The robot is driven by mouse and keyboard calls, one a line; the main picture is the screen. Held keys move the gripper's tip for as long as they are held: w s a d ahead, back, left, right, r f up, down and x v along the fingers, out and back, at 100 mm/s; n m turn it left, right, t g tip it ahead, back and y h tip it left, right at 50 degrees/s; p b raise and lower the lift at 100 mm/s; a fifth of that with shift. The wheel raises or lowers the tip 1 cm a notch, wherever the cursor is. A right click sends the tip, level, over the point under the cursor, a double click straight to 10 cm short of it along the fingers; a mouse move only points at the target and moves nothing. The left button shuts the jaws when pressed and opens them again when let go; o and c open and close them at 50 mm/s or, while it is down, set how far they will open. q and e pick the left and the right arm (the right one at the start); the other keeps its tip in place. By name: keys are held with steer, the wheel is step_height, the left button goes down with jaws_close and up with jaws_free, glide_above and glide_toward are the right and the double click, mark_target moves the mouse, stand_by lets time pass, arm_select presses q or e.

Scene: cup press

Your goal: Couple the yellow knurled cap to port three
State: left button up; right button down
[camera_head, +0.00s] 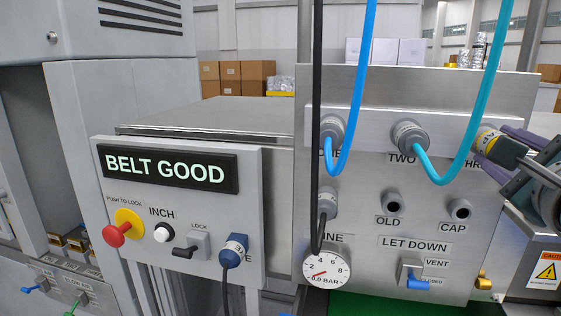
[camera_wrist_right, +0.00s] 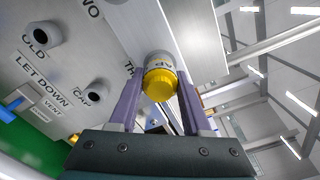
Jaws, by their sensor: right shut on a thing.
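The yellow cap (camera_head: 484,137), with a grey band lettered partly "AP", sits at the upper right of the panel, beside the word "THR...". In the right wrist view the cap (camera_wrist_right: 159,86) is in line with a grey fitting on the panel; I cannot tell whether it is fully seated. My right gripper (camera_head: 490,146) is shut on the cap, its two purple fingers on either side of it in the right wrist view (camera_wrist_right: 160,92). Port three itself is mostly hidden behind the cap. My left gripper is in neither view.
Port two (camera_head: 410,136) has a teal hose that loops toward the cap. Port one (camera_head: 331,130) has a blue hose. Below are the OLD (camera_head: 392,203) and CAP (camera_head: 460,209) sockets, a pressure gauge (camera_head: 326,271) and a blue vent lever (camera_head: 417,284). A "BELT GOOD" display (camera_head: 168,168) is at left.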

steer(key=m+p, duration=0.1)
steer(key=m, duration=0.3)
steer(key=shift+m, duration=0.9)
steer(key=shift+c, duration=1.4)
jaws_free()
